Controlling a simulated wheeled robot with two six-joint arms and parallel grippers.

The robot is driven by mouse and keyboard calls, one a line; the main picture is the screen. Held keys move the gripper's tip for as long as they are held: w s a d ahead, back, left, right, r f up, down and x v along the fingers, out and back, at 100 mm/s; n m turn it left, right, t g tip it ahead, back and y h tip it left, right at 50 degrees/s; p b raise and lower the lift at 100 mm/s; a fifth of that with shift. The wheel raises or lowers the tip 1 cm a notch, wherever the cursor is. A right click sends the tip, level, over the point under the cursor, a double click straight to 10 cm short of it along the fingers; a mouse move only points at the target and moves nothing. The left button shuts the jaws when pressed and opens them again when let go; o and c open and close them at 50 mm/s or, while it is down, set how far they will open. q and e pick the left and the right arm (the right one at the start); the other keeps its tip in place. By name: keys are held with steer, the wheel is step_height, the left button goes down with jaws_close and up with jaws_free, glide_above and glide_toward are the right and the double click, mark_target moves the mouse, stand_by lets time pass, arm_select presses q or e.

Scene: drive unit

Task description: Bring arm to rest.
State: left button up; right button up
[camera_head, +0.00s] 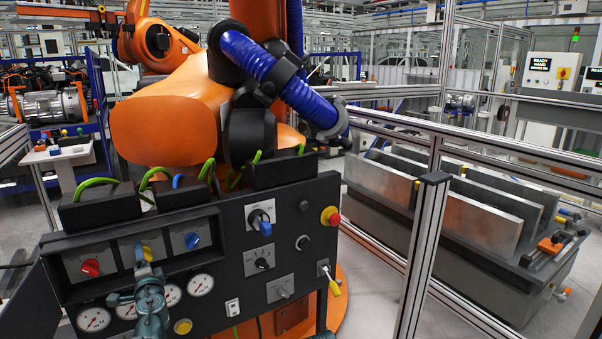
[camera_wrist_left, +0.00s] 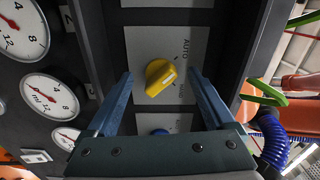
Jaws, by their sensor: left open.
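My left gripper (camera_head: 144,268) is in front of the left part of the dark control panel (camera_head: 212,258). In the left wrist view, its two blue-grey fingers (camera_wrist_left: 160,76) are open and spread to either side of a yellow rotary knob (camera_wrist_left: 161,77). A gap shows on both sides of the knob, and the jaws hold nothing. In the head view the yellow knob (camera_head: 144,252) is partly hidden behind the gripper. My right gripper is not clearly visible.
A red knob (camera_head: 90,267) and a blue knob (camera_head: 192,240) flank the yellow one. Round gauges (camera_head: 200,285) sit below. Green cables (camera_head: 95,183) loop above the panel. A large orange robot arm (camera_head: 170,115) stands behind it. A metal fence post (camera_head: 424,255) stands to the right.

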arm_select(q)
steer(key=m, duration=0.6)
steer(key=shift+r, duration=0.15)
stand_by(0.4)
